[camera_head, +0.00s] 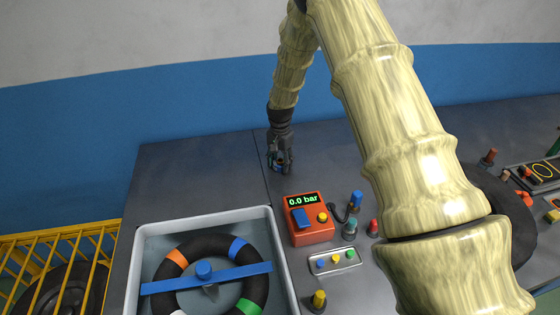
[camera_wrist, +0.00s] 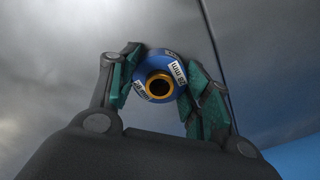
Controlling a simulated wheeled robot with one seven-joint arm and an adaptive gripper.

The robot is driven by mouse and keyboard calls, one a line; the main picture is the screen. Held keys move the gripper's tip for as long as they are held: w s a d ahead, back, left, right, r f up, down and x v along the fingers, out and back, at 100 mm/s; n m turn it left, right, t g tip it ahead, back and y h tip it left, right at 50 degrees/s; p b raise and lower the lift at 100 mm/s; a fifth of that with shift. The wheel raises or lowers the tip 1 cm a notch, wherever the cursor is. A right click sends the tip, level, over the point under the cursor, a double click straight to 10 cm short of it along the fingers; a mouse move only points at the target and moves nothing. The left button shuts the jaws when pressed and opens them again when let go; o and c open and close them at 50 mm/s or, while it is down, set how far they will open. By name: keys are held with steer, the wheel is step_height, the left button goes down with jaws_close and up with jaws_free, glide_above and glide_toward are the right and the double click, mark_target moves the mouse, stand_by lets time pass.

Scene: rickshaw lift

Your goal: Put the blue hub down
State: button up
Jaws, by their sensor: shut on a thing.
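The blue hub (camera_wrist: 141,72) is a short round piece with white labels and an orange-gold ring around a dark centre hole. In the wrist view it sits between the green-padded fingers of my gripper (camera_wrist: 160,82), which is shut on it. In the head view my gripper (camera_head: 281,163) points down at the back of the grey table (camera_head: 200,165). I cannot tell whether the hub touches the table top.
A white tub (camera_head: 128,262) with a tyre (camera_head: 163,284) and a blue bar stands at the front left. A red gauge box (camera_head: 318,234) reading "0.0 bar" and a small tray of coloured caps (camera_head: 334,261) are right of it. The table around my gripper is clear.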

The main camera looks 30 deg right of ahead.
mark_target(280, 160)
steer(key=o, duration=1.2)
steer(key=shift+f, duration=0.15)
step_height(280, 160, up, 12)
steer(key=b, duration=0.3)
steer(key=shift+b, duration=0.3)
steer(key=shift+r, duration=0.2)
